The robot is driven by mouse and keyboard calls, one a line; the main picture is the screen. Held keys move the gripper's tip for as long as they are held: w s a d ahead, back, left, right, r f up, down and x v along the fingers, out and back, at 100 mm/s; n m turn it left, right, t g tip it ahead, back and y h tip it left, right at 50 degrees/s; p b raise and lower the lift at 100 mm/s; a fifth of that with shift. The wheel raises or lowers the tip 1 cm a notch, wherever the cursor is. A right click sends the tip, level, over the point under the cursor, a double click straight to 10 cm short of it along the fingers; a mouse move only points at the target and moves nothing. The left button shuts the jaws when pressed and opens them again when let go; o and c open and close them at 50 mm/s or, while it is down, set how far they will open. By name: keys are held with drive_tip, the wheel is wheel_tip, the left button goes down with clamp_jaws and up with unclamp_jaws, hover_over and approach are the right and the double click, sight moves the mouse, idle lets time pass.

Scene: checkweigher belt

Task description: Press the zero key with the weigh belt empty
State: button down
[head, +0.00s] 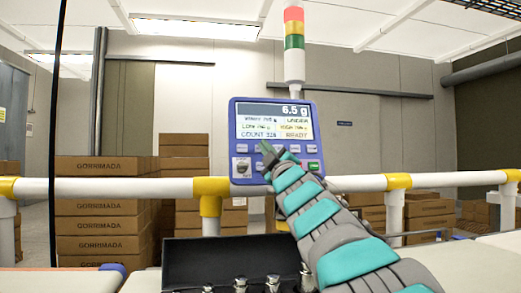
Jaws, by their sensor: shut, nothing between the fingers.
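The blue checkweigher panel (275,108) stands upright ahead in the head view. Its screen (274,123) reads 6.5 g on top, with smaller fields below, among them COUNT and READY. My gripper and arm hide some keys. I cannot make out which is the zero key.
A white rail with yellow joints (211,186) crosses the view at panel height. A dark tray-like box (200,262) with metal fittings lies below, left of my arm. Pale belt surfaces show at the lower edges. Stacked cartons (103,222) stand behind the rail. A signal tower (294,45) rises above the panel.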

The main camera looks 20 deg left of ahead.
drive_tip(key=shift+w, duration=0.1)
idle(0.3)
drive_tip(key=shift+w+a+f, duration=0.1)
drive_tip(key=shift+w+a, duration=0.1)
drive_tip(key=shift+w, duration=0.1)
drive_tip(key=shift+w+a+f, duration=0.15)
drive_tip(key=shift+w, duration=0.15)
idle(0.8)
drive_tip(key=shift+s, duration=0.1)
drive_tip(key=shift+s+d+r, duration=0.25)
drive_tip(key=shift+s+d, duration=0.15)
drive_tip(key=shift+s, duration=0.2)
idle(0.3)
drive_tip(key=s+d, duration=0.1)
drive_tip(key=s, duration=0.1)
drive_tip(key=s+d+r, duration=0.1)
drive_tip(key=s, duration=0.1)
drive_tip(key=shift+d+r+p, duration=0.2)
drive_tip(key=shift+p, duration=0.2)
